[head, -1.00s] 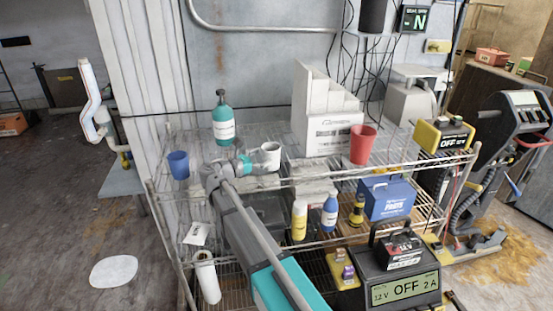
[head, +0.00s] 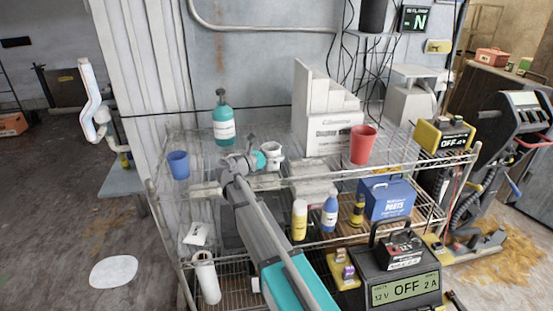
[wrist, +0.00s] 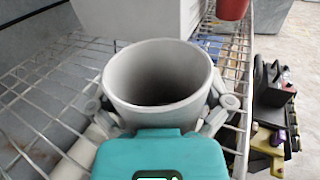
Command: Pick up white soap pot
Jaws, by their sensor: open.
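The white soap pot (head: 271,148) is a round open-topped cup on the top wire shelf, between the teal bottle and the red cup. In the wrist view the pot (wrist: 158,88) fills the middle, upright, its dark hollow inside showing. My gripper (wrist: 160,104) is open, with one finger on each side of the pot. I cannot tell whether the fingers touch its wall. In the head view my gripper (head: 262,160) is at the pot's near left side. The pot's lower front is hidden behind my teal gripper body.
A teal pump bottle (head: 223,120) and a blue cup (head: 178,165) stand to the left on the wire shelf (head: 318,172). A red cup (head: 363,145) stands to the right. A white box (head: 333,133) is close behind the pot.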

